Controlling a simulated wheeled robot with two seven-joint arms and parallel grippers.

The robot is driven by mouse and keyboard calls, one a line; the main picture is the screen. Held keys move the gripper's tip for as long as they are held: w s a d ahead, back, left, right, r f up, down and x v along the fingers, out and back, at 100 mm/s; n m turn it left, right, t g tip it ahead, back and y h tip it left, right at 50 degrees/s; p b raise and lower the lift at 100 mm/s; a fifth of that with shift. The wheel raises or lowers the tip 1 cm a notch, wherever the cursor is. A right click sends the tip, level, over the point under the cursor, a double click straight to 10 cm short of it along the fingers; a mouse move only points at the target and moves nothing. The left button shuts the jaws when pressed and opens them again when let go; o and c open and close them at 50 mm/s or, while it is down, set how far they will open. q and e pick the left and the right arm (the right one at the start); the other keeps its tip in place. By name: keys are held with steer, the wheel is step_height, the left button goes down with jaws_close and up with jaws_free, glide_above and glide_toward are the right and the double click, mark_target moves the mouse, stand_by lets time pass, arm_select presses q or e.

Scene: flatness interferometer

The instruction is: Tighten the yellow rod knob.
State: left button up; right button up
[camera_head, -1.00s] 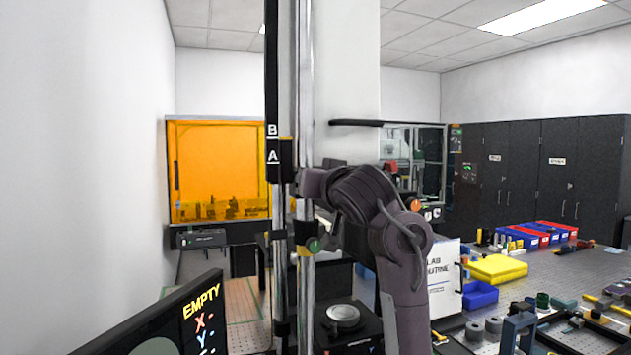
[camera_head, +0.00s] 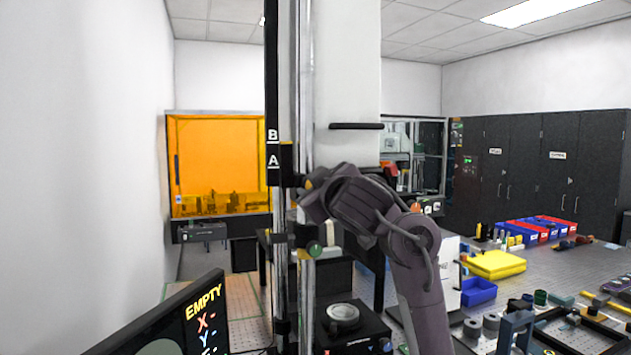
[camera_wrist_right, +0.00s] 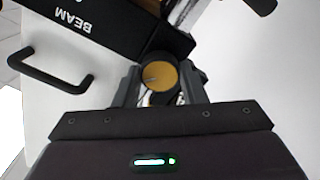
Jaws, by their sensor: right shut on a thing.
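The yellow rod knob (camera_wrist_right: 160,77) is round, with a dark mark on its face, and sits between the fingers of my right gripper (camera_wrist_right: 159,88) in the right wrist view. The gripper is shut on it. In the head view, a small yellow patch of the knob (camera_head: 309,184) shows beside the upright metal rod (camera_head: 307,90), and my right gripper (camera_head: 305,192) reaches it from the right. My purple wrist hides most of the contact there. My left gripper is not in view.
A black column marked A and B (camera_head: 272,90) stands beside the rod. A green knob (camera_head: 314,250) is lower on it. A black part marked BEAM (camera_wrist_right: 90,25) and a black handle (camera_wrist_right: 50,80) lie close to the gripper. A dark screen (camera_head: 170,325) stands at lower left.

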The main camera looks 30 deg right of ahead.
steer(key=shift+n+p, duration=0.85)
steer(key=shift+n, duration=2.95)
steer(key=shift+a+f+n, duration=0.1)
steer(key=shift+n, duration=0.2)
steer(key=o, duration=1)
